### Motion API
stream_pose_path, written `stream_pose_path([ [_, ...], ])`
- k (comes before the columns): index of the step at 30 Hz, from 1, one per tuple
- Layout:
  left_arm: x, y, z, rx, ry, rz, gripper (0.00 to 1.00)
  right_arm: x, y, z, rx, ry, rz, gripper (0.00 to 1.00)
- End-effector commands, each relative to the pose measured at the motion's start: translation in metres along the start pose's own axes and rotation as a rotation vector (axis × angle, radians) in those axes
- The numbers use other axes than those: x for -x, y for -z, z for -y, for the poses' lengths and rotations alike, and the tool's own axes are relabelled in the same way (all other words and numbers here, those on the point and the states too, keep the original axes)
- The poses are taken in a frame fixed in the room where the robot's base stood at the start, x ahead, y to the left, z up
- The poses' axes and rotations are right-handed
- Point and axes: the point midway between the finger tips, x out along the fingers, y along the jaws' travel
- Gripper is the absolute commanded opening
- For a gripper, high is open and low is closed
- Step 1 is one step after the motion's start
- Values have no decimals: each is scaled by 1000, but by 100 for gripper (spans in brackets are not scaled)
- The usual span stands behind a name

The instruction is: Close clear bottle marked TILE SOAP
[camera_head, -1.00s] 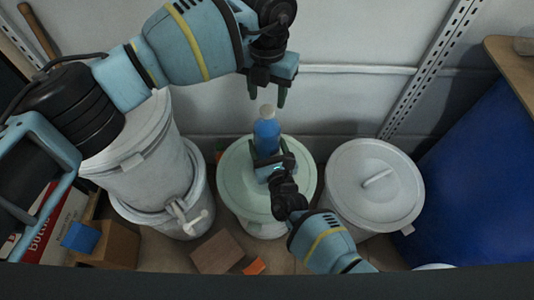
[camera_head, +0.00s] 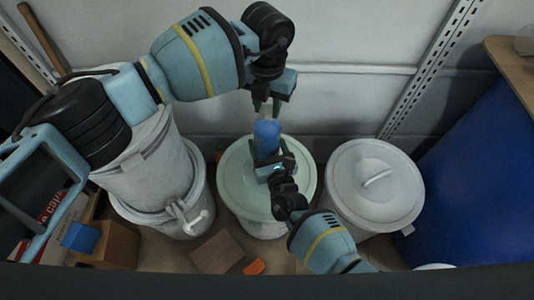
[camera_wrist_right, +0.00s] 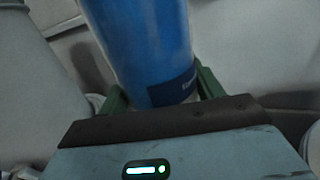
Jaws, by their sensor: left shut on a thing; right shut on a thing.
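The bottle (camera_head: 267,134) looks clear with blue contents and stands upright above the pale green drum lid. It also fills the upper middle of the right wrist view (camera_wrist_right: 145,45), where a dark label edge shows but its words cannot be read. My right gripper (camera_head: 275,160) is shut on the bottle's lower part, one green finger on each side. My left gripper (camera_head: 266,112) points down from above and is shut on the pale cap at the bottle's top. The fingers mostly hide the cap, so I cannot tell how it is seated.
The pale green-lidded drum (camera_head: 238,185) is below the bottle. A white lidded drum (camera_head: 374,190) stands to its right and stacked white drums (camera_head: 160,170) with a tap to its left. A blue drum (camera_head: 480,170) is far right. Cardboard boxes (camera_head: 115,245) lie low left.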

Motion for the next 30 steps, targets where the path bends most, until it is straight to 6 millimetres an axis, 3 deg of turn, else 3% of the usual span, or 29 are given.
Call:
stream_pose_path([
  [14,0,0,0,-149,1,0,2,0,1,1,0,1,-2,2],
  [15,0,0,0,-149,1,0,34,0,1,1,0,1,-2,2],
  [19,0,0,0,-148,1,0,51,0,1,1,0,1,-2,2],
  [30,4,0,0,-147,0,1,54,0,1,0,0,1,-2,2],
])
